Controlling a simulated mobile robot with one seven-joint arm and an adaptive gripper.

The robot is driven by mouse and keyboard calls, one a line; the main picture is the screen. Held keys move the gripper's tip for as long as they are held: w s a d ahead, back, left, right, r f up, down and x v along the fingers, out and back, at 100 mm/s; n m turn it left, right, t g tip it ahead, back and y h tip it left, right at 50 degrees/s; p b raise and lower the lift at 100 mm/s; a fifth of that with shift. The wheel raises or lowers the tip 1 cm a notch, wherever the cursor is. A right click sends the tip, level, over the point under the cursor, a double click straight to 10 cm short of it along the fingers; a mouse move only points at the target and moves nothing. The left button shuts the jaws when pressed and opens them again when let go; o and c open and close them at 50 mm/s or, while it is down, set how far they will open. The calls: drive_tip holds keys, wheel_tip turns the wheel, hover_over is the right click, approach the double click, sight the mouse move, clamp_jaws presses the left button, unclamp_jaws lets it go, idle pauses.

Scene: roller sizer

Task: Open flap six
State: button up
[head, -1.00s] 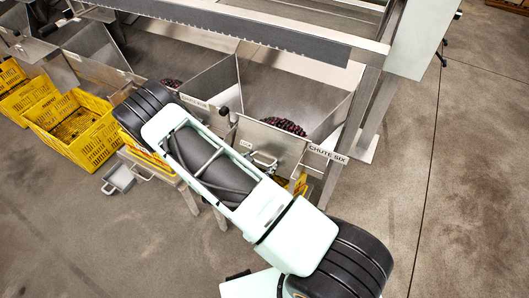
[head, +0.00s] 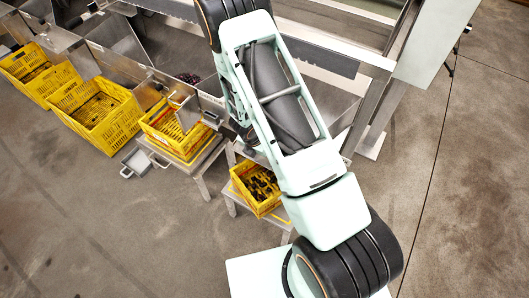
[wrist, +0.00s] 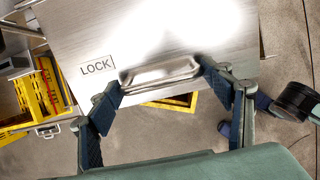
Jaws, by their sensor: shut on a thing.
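Flap six is the brushed metal plate (wrist: 150,30) in the wrist view, marked LOCK beside its bar handle (wrist: 160,74). My gripper (wrist: 160,82) has its two fingers at the two ends of that handle and is shut on it. In the head view my arm covers the flap, the gripper and most of chute six, so I cannot tell how far the flap is open. A yellow crate (head: 257,190) with dark contents stands on a low stand below chute six; a strip of yellow also shows under the flap in the wrist view.
Another yellow crate (head: 172,130) stands on a stand under the neighbouring chute. More yellow crates (head: 95,112) stand at the left. A small grey tray (head: 138,162) lies near the stands. A metal leg (head: 385,105) stands right of chute six. The floor at the right is clear.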

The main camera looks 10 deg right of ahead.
drive_tip(key=shift+w+r+p, duration=0.15)
drive_tip(key=shift+w+r, duration=0.05)
drive_tip(key=shift+r, duration=0.35)
drive_tip(key=shift+w+r+p, duration=0.15)
drive_tip(key=shift+w+r, duration=0.05)
drive_tip(key=shift+r, duration=0.35)
drive_tip(key=shift+d+r, duration=0.15)
drive_tip(key=shift+r, duration=0.15)
drive_tip(key=shift+w+d, duration=0.1)
drive_tip(key=o, duration=1.4)
drive_tip(key=shift+f, duration=0.1)
drive_tip(key=shift+s, duration=0.2)
drive_tip(key=shift+s+r, duration=0.1)
drive_tip(key=shift+r, duration=0.1)
drive_tip(key=v, duration=1.1)
drive_tip(key=shift+r, duration=0.3)
